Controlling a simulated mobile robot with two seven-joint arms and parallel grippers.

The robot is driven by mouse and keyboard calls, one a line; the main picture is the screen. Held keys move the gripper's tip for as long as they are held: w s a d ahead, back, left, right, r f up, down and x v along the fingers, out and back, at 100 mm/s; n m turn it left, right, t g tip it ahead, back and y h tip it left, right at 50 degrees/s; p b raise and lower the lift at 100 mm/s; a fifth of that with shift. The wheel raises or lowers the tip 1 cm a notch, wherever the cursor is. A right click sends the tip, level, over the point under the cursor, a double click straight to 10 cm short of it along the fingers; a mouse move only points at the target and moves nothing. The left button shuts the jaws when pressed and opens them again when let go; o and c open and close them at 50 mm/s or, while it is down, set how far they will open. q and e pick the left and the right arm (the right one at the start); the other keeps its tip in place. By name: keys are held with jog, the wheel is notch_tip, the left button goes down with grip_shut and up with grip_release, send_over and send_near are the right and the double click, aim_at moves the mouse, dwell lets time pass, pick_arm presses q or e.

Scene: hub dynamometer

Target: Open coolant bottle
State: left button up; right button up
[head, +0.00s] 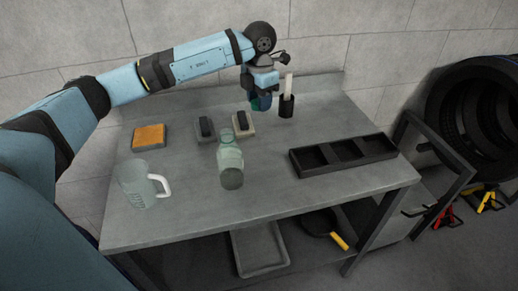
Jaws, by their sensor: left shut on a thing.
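The coolant bottle (230,158) is a translucent pale green bottle with a dark lower part, on the middle of the grey workbench. Its narrow neck points to the back; I cannot tell clearly whether a cap is on it. My left gripper (262,98) is at the back of the bench, behind and right of the bottle and apart from it. It is shut on a small blue-green thing (261,102), mostly hidden by the fingers. My right gripper is not in view.
A dark holder (287,106) with a pale stick stands just right of my left gripper. Two small trays with dark blocks (206,128) (241,121), an orange pad (149,137), a clear jug (138,186) and a black compartment tray (343,154) occupy the workbench (270,195). Its front middle is clear.

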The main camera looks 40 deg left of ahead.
aim_at(259, 152)
pick_arm(q)
notch_tip(259, 152, down, 17)
jog(key=shift+r+b, duration=0.1)
jog(key=shift+b, duration=0.4)
jog(key=shift+f, duration=0.2)
jog(key=o, duration=1)
jog(key=shift+r, duration=0.15)
notch_tip(259, 152, up, 12)
jog(key=shift+r+p, duration=0.2)
jog(key=shift+p, duration=0.3)
